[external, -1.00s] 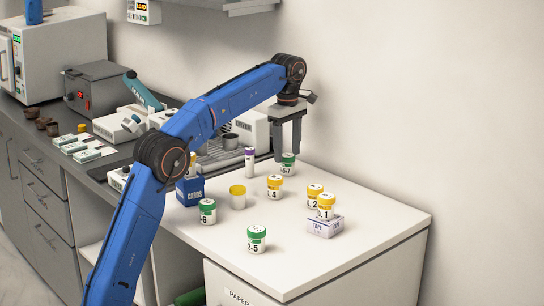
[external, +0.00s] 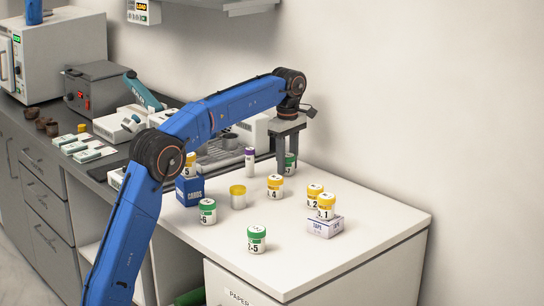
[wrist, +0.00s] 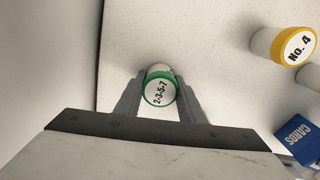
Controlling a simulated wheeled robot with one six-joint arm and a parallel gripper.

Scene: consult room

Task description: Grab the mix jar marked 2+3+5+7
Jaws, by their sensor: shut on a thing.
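The mix jar (wrist: 160,91) has a white lid top with a green rim and reads 2-3-5-7 in the wrist view. In the external view the jar (external: 290,161) is mostly covered by a finger. My gripper (wrist: 159,88) is shut on this jar, one finger on each side. In the external view my gripper (external: 285,160) points straight down at the far part of the white counter (external: 375,222). Whether the jar touches the counter is hard to tell.
Two yellow jars (external: 315,193) are at right, one on a tape box (external: 324,226). Green jars (external: 257,239) stand in front. A wall (external: 430,100) is behind.

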